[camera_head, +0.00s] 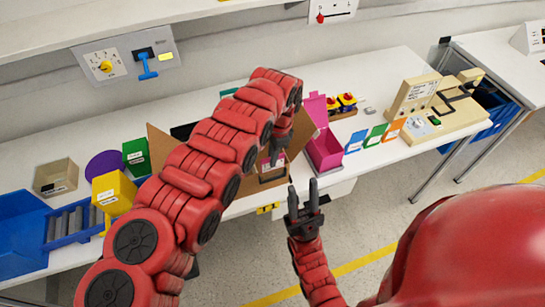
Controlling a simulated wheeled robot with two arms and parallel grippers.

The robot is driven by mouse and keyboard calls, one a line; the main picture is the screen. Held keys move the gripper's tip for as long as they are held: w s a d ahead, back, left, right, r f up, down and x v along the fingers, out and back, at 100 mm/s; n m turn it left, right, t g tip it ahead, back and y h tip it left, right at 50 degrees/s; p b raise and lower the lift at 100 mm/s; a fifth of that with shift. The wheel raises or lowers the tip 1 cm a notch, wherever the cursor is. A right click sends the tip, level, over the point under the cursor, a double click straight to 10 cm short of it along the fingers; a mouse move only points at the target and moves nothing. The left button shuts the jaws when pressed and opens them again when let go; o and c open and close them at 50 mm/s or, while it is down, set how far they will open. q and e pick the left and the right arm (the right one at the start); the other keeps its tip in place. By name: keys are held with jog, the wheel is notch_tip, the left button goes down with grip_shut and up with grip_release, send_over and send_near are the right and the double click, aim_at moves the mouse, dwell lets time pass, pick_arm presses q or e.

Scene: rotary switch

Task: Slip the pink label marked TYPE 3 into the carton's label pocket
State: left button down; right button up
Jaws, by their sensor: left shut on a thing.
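The open brown carton (298,134) stands at the middle of the table, partly covered by my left arm. My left gripper (275,158) is shut and points down at the carton's front side. A small patch of pink and white, apparently the pink label (264,164), shows at its fingertips; its marking is too small to read. I cannot tell whether the label is in the pocket or only in front of it. The label pocket is not clearly visible. My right gripper (305,193) is open and empty, in front of the table edge, below and right of the carton.
A pink open box (325,150) stands right of the carton. A beige device (435,120) is at the right. Yellow (113,192) and green (136,155) boxes and a blue rack (75,222) are at the left.

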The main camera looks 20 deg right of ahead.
aim_at(273, 169)
pick_arm(q)
jog(key=shift+b, duration=0.6)
dwell(1.0)
jog(key=shift+f+b, duration=1.45)
jog(key=shift+f, duration=0.45)
jog(key=c, duration=0.9)
grip_release()
jog(key=shift+r, duration=0.1)
